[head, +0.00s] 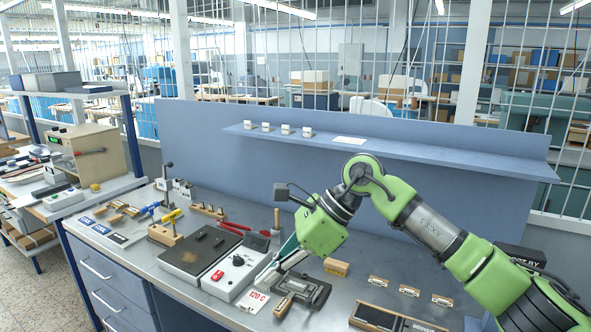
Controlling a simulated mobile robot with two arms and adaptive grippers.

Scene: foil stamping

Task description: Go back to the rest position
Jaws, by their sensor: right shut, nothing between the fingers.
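My right arm is green and reaches in from the right over the bench (345,298). Its gripper (265,280) points down and to the left, with its fingers shut and nothing between them. The fingertips are above or beside the right edge of the white control box (232,275), which has a dial and a red switch. I cannot tell whether they touch it. A white card reading 120 °C (253,301) is just below the fingertips. A dark metal fixture (312,290) with a wooden handle lies to their right. My left gripper is not in view.
A dark hot plate (200,250) sits left of the control box. Tools lie at the bench's left. A blue back panel with a shelf (400,156) rises behind.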

